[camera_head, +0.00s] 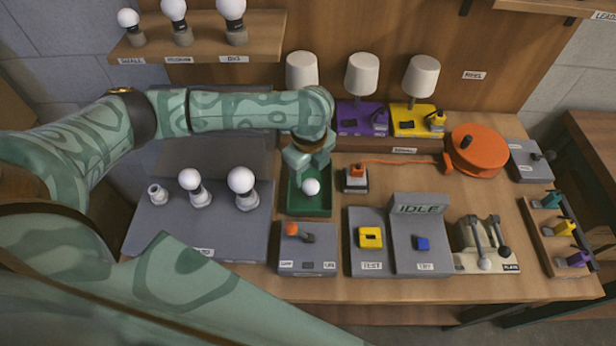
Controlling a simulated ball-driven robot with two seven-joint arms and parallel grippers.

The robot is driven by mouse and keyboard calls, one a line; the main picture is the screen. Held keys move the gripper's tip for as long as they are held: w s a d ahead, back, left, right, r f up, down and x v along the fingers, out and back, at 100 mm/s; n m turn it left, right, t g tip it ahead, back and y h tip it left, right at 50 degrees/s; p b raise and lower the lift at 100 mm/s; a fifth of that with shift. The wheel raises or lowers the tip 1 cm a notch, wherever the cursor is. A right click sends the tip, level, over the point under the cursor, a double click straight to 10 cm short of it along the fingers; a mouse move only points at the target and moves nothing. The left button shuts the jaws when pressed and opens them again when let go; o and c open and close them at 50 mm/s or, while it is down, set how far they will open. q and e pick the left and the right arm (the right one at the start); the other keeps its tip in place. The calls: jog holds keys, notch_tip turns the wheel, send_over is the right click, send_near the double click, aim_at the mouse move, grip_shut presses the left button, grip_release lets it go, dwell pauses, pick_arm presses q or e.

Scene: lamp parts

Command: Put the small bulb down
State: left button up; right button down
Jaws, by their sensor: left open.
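The small bulb (311,187) is a round white globe in the green tray (309,211) at the middle of the bench. My left gripper (307,172) is open, pointing down over the tray just above and behind the bulb. I cannot tell whether a finger still touches the bulb. The bulb's base is hidden from this angle. My right gripper does not show.
A grey block (150,230) left of the tray holds an empty small socket (158,194) and two bulbs in sockets. A grey switch box (307,248) stands in front of the tray. An orange cable reel (477,150) and lamps (361,75) stand behind and right.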

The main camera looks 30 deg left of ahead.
aim_at(309, 182)
pick_arm(q)
jog(key=shift+r+p, duration=0.4)
jog(key=shift+r, duration=1.25)
